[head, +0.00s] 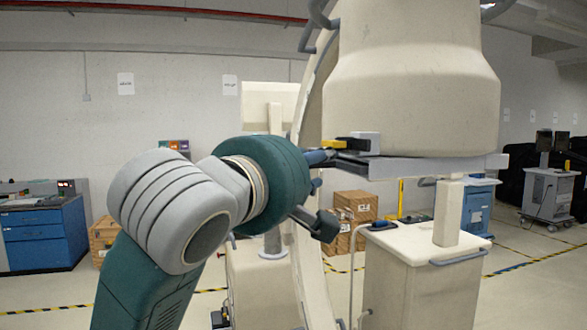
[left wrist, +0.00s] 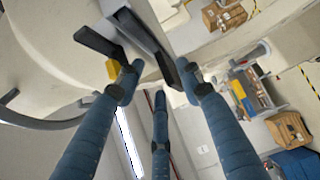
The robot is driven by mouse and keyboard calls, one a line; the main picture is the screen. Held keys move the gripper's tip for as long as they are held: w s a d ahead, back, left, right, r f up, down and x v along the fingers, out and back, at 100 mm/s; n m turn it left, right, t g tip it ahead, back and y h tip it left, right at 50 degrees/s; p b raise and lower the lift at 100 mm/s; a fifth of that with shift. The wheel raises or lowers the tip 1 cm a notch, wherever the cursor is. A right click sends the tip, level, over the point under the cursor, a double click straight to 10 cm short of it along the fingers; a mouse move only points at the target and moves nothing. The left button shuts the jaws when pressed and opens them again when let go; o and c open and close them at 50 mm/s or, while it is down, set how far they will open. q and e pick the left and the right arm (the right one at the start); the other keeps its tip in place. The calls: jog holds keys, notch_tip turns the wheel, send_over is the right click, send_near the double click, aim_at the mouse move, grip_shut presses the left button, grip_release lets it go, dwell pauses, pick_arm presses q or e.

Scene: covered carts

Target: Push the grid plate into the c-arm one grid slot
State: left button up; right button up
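A flat grey piece that looks like the grid plate (head: 385,167) lies level under the large beige head of the c-arm (head: 412,95). It shows as a grey strip in the left wrist view (left wrist: 143,32). How deep it sits in the slot is hidden. My left gripper (head: 338,185) is at its left end, blue fingers and black tips spread apart. One tip is beside a yellow piece (head: 333,143) and the plate's left end; another hangs lower. In the left wrist view the gripper (left wrist: 145,62) straddles the strip's end; I cannot tell whether it touches. My right gripper is out of view.
A beige cart (head: 415,262) with a post stands below the c-arm head. Wooden crates (head: 356,207) are behind it. A blue cabinet (head: 45,238) is at the far left. A monitor cart (head: 547,192) is at the right. Floor at the lower right is clear.

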pick_arm(q)
jog(key=v, duration=0.7)
jog(key=shift+w+a, duration=0.2)
jog(key=shift+a, duration=0.1)
jog(key=shift+c, duration=0.5)
